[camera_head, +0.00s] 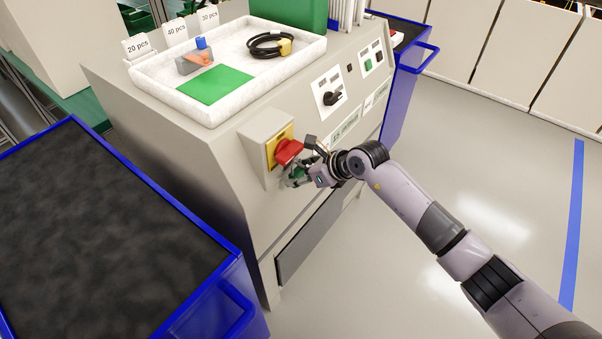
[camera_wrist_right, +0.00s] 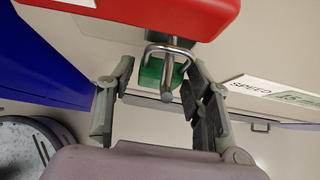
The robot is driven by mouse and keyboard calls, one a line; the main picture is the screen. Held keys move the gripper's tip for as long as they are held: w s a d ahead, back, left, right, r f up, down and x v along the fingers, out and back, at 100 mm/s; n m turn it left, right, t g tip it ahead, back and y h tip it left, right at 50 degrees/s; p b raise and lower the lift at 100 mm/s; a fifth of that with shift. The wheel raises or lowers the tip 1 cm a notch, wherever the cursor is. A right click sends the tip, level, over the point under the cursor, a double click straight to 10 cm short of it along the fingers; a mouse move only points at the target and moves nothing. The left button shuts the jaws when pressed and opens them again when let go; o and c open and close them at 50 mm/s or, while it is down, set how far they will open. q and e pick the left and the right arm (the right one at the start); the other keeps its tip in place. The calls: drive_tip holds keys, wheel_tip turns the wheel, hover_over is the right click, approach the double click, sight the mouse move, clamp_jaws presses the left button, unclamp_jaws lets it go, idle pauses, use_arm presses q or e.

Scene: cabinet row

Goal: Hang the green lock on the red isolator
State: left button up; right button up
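The red isolator (camera_head: 287,151) is a rotary handle on a yellow plate, on a box at the machine's sloped front. Its red handle (camera_wrist_right: 150,12) fills the top of the wrist view. The green lock (camera_wrist_right: 150,71) has a silver U-shaped shackle (camera_wrist_right: 168,52) just below the handle. I cannot tell whether the shackle passes through the isolator. My right gripper (camera_head: 299,174) is below the isolator. In the wrist view its fingers (camera_wrist_right: 161,76) close in on both sides of the lock body, which it appears to hold. My left gripper is not in view.
A white tray (camera_head: 222,108) on the machine top holds a green card, a small grey item with blue and orange parts, and a coiled black cable. A black selector switch (camera_head: 331,98) is right of the isolator. A blue-edged cart (camera_head: 223,312) stands at left. Floor at right is clear.

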drive_tip(key=shift+o, duration=1.2)
